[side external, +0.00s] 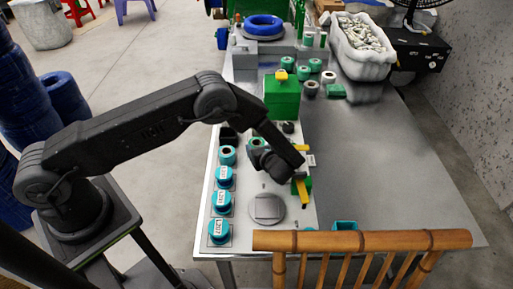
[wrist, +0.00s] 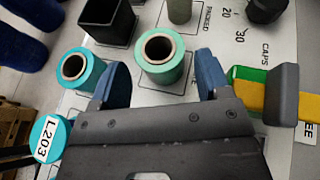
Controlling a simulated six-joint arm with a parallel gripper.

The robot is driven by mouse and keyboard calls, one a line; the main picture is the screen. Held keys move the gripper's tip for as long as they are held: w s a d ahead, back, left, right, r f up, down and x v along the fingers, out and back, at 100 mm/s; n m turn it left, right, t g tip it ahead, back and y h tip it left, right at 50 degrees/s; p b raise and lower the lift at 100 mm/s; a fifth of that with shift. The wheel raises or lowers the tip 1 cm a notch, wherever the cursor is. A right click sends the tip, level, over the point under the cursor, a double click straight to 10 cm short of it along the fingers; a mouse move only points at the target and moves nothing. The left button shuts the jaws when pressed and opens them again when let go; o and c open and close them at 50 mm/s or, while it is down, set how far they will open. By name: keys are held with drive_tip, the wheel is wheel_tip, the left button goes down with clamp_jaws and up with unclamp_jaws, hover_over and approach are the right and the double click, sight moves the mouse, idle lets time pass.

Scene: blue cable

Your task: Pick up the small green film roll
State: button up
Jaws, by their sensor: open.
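A small light-green film roll (wrist: 163,68) with a brown core stands upright on the white labelled board in the wrist view. In the side view the green roll (side external: 258,141) shows just beyond my gripper (side external: 260,152). In the wrist view my gripper (wrist: 163,76) is open, with one blue finger to the left of the roll and one to the right. The roll appears in line with the gap between the fingers. Whether either finger touches it cannot be told.
A teal roll (wrist: 80,68) stands close to the left finger, with a roll labelled L203 (wrist: 48,138) nearer. A black square holder (wrist: 106,20) is behind. A green and yellow tool (wrist: 262,96) lies right of the fingers. A bamboo rail (side external: 362,240) crosses the front.

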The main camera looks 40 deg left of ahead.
drive_tip(key=x, duration=0.3)
drive_tip(key=c, duration=0.7)
